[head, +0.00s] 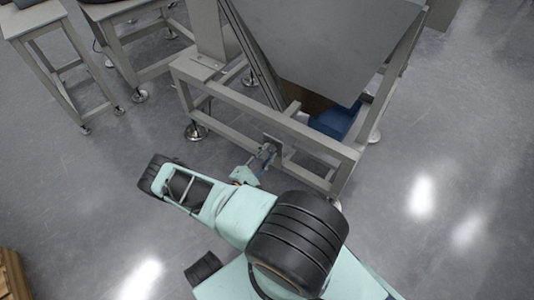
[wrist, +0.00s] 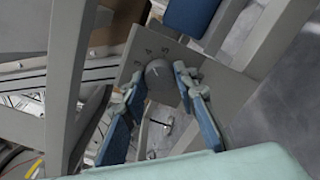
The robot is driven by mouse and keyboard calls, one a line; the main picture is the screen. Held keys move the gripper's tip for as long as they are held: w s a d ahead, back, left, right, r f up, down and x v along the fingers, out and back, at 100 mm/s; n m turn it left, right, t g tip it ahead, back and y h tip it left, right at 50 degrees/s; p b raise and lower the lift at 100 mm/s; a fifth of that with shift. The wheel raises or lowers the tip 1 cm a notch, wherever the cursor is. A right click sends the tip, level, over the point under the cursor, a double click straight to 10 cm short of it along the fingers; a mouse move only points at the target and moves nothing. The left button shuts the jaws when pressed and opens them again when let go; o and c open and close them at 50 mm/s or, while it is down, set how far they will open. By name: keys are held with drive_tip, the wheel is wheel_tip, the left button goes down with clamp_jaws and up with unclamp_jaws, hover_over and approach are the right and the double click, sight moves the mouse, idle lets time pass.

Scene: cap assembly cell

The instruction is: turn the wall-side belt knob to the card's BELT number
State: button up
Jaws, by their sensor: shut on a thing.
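In the head view my gripper (head: 266,153) reaches a small plate on the front rail of the hopper frame, and the knob is hidden there. A light pointer line shows on the knob, but I cannot tell which mark it meets. No card with a BELT number can be made out.
A grey metal frame (head: 322,148) holds a large hopper (head: 325,45) above the knob. A blue bin (head: 335,121) sits inside the frame. Metal tables (head: 40,20) stand at the upper left. The floor at right is clear. A wooden crate edge (head: 12,275) shows at lower left.

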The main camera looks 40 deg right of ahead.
drive_tip(key=o, duration=1.1)
drive_tip(key=shift+o, duration=0.2)
drive_tip(key=shift+r, duration=0.15)
wheel_tip(320, 180, up, 10)
